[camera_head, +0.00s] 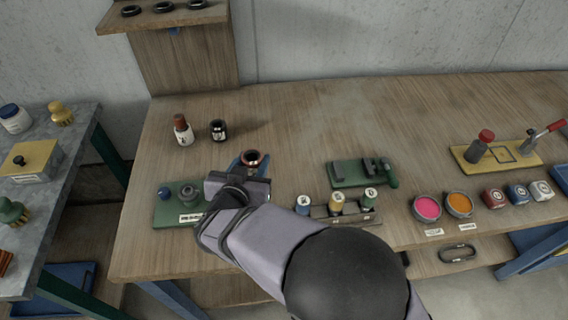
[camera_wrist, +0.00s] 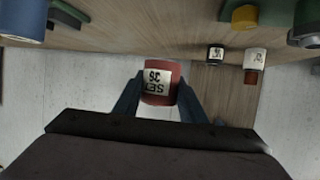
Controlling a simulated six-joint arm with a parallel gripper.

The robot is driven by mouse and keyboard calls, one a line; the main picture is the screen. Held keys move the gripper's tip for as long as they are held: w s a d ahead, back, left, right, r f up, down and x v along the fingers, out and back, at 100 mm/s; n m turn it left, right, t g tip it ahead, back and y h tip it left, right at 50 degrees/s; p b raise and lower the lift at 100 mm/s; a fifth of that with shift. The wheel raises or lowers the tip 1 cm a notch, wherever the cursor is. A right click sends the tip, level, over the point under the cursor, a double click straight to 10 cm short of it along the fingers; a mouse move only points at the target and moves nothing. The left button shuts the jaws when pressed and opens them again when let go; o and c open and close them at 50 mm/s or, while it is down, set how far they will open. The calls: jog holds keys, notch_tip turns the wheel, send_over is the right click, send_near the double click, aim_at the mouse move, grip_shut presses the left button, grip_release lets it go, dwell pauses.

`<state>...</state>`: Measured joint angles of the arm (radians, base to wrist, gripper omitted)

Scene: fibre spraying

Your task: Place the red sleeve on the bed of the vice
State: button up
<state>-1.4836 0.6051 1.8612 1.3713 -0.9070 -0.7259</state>
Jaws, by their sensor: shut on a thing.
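The red sleeve (camera_wrist: 159,83) has a white label with dark print and sits between the two blue fingers of my gripper (camera_wrist: 158,101) in the wrist view. My gripper is shut on it.
A rack (camera_head: 345,217) with three spools stands in front of the vice. A green base (camera_head: 168,213) with knobs lies left of my gripper. A red-capped bottle (camera_head: 183,131) and a black jar (camera_head: 218,130) stand behind. The wood between sleeve and vice is mostly clear.

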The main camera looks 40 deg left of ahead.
jog(key=shift+w+r, duration=0.1)
jog(key=shift+w, duration=0.05)
jog(key=w+r+m+t+h+b, duration=0.1)
jog(key=w+r+m+h+b, duration=0.15)
jog(key=w, duration=0.45)
jog(key=m+g+h+b, duration=0.3)
jog(key=m+h+b, duration=0.1)
jog(key=m+h, duration=0.85)
send_over(366, 166)
jog(key=s+a, duration=0.3)
jog(key=shift+w+d+f+h, duration=0.25)
jog(key=shift+f+h, duration=0.15)
jog(key=shift+f, duration=0.2)
jog(key=shift+a+f+p, duration=0.1)
jog(key=shift+f+p, duration=0.55)
jog(key=shift+f, duration=4.25)
